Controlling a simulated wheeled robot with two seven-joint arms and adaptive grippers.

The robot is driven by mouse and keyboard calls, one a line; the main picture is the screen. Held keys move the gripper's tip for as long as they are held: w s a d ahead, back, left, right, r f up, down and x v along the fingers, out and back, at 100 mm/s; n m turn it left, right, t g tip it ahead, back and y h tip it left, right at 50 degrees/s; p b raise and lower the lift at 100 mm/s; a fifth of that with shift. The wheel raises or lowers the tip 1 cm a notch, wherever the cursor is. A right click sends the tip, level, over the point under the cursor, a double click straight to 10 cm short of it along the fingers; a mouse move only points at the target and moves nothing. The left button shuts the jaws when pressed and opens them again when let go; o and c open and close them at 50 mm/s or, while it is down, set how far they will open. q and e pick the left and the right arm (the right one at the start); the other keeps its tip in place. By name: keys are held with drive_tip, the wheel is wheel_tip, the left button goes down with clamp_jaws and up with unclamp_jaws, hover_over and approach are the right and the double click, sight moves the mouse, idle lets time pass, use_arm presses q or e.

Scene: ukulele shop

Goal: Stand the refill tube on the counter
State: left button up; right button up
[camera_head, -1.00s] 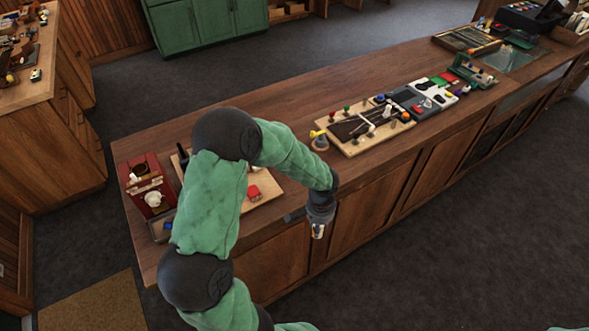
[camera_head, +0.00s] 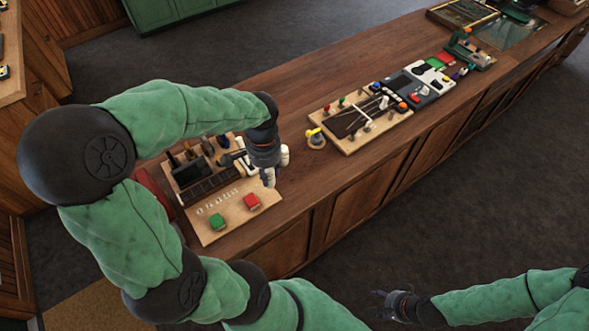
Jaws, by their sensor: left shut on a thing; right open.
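My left gripper (camera_head: 266,166) is shut, fingers pointing down, over the right edge of a wooden board on the counter (camera_head: 292,108). Small pale parts show at its fingers. I take the thing held to be the refill tube, but it is mostly hidden and I cannot tell its shape or tilt. I cannot tell whether it touches the counter or board. My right gripper (camera_head: 382,304) is open and empty at the bottom, over the floor in front of the counter.
A yellow-topped item (camera_head: 316,138) stands right of my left gripper. A second board (camera_head: 352,140) lies beyond.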

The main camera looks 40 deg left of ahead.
use_arm(q)
drive_tip(key=w+f, duration=0.2)
drive_tip(key=w, duration=0.1)
drive_tip(key=w+f, duration=0.3)
drive_tip(key=w, duration=0.1)
drive_tip(key=w+f+b, duration=0.1)
drive_tip(key=w+f, duration=0.2)
drive_tip(key=shift+w+d+f, duration=0.1)
drive_tip(key=shift+w+d, duration=0.2)
drive_tip(key=shift+w+d+f, duration=0.1)
drive_tip(key=shift+w+f, duration=0.05)
drive_tip(key=shift+f, duration=0.4)
drive_tip(key=shift+w+f, duration=0.1)
drive_tip(key=shift+f, duration=1.15)
drive_tip(key=shift+f+b, duration=0.2)
drive_tip(key=shift+b, duration=0.2)
drive_tip(key=o, duration=1.1)
drive_tip(key=shift+r, duration=0.1)
